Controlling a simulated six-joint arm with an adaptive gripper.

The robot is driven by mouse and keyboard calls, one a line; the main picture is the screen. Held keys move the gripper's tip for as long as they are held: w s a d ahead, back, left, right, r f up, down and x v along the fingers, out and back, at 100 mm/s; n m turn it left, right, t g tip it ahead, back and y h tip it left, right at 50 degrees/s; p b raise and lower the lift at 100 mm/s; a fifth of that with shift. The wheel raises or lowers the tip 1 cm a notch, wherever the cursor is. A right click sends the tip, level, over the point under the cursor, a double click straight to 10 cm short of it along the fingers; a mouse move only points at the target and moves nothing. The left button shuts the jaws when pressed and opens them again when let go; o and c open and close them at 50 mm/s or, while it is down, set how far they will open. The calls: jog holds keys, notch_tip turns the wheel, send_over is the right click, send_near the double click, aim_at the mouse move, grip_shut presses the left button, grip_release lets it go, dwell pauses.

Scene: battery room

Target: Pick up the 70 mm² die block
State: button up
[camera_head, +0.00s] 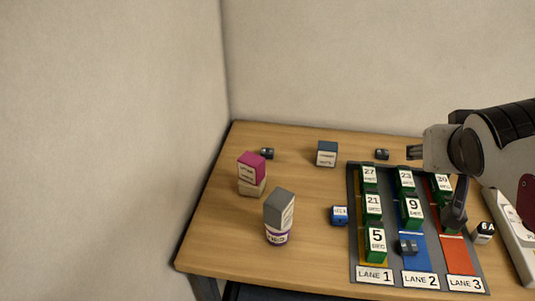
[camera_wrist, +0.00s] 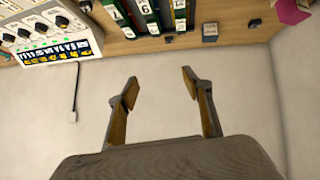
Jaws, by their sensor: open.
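Several small dark blocks could be die blocks, but I cannot read a 70 mm² mark on any. One (camera_head: 382,154) sits at the back of the table, behind the lane mat; it also shows in the wrist view (camera_wrist: 167,40). Another dark block (camera_head: 267,153) is at the back left, also in the wrist view (camera_wrist: 255,22). A third dark block (camera_head: 407,247) lies on lane 2. A blue labelled block (camera_head: 339,215) stands just left of the mat.
The lane mat (camera_head: 387,281) holds several green numbered boxes. A blue-grey box (camera_head: 327,153), a magenta-topped stack (camera_head: 251,168) and a grey-topped stack (camera_head: 279,212) stand left. A block marked 6A (camera_head: 483,232) and a white device (camera_head: 514,235) are right. Walls border the table's back and left.

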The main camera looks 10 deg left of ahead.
jog(key=w+a+r+n+t, duration=0.1)
jog(key=w+r+t, duration=0.15)
jog(key=w, duration=0.45)
jog(key=w+a+r+n+t+y, duration=0.1)
jog(key=w+r, duration=0.2)
jog(key=w, duration=0.5)
jog(key=w+a+r+n+t, duration=0.1)
jog(key=w+r, duration=0.2)
jog(key=w, duration=0.4)
jog(key=w+a+f+n+t+y, duration=0.1)
jog(key=w+a+n+y, duration=0.15)
jog(key=w+a, duration=0.35)
jog(key=w+a+f+n+y, duration=0.15)
jog(key=w+a+y, duration=0.25)
jog(key=w, duration=0.5)
jog(key=w+a+f+n+g+y, duration=0.1)
jog(key=a+f+n+g+y, duration=0.25)
jog(key=a+f, duration=0.6)
jog(key=w+a+f+n+g+y, duration=0.1)
jog(key=a+f+n+g+y, duration=0.3)
jog(key=f, duration=1)
jog(key=s+f+g, duration=0.1)
jog(key=f, duration=0.3)
jog(key=s+f+n+g, duration=0.1)
jog(key=s+f+g, duration=0.1)
jog(key=f, duration=0.2)
jog(key=s+a+f+g, duration=0.1)
jog(key=s+f+g, duration=0.1)
jog(key=f, duration=0.2)
jog(key=shift+h, duration=0.4)
